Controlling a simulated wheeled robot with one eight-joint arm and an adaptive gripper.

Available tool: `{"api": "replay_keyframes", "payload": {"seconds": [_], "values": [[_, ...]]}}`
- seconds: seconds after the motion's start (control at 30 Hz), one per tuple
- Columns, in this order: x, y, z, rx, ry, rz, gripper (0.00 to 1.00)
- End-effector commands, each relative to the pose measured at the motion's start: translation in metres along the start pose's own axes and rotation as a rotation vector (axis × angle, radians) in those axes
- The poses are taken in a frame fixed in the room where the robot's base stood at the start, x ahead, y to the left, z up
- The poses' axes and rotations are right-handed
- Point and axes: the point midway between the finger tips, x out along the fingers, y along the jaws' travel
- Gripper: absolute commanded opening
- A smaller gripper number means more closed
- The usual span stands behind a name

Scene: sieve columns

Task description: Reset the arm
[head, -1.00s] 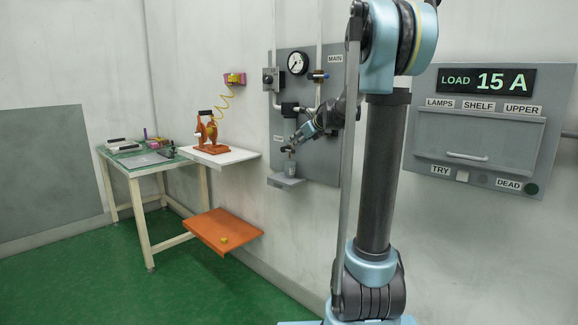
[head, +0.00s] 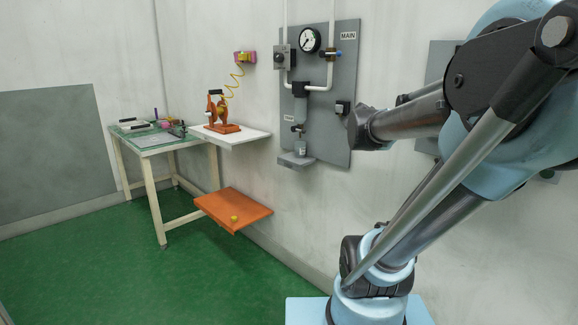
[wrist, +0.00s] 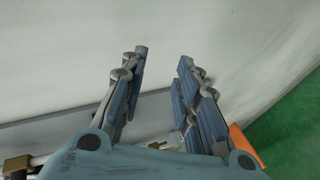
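My gripper (wrist: 162,62) shows in the wrist view with its two blue-grey fingers spread apart. Nothing is between them; pale wall lies beyond. The fingers are not clear there. A small grey container (head: 301,147) stands on a small grey ledge (head: 297,161) at the panel's foot, below the tap and pipe. My arm's end is apart from it.
A gauge (head: 310,39) and valves sit on the panel. Green floor in front is clear.

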Motion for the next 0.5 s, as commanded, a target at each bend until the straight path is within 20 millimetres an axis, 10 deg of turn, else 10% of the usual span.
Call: {"api": "replay_keyframes", "payload": {"seconds": [0.2, 0.5], "values": [[-0.042, -0.114, 0.062, 0.364, -0.196, -0.294, 0.29], [-0.126, -0.257, 0.097, 0.71, -0.453, -0.699, 0.29]]}}
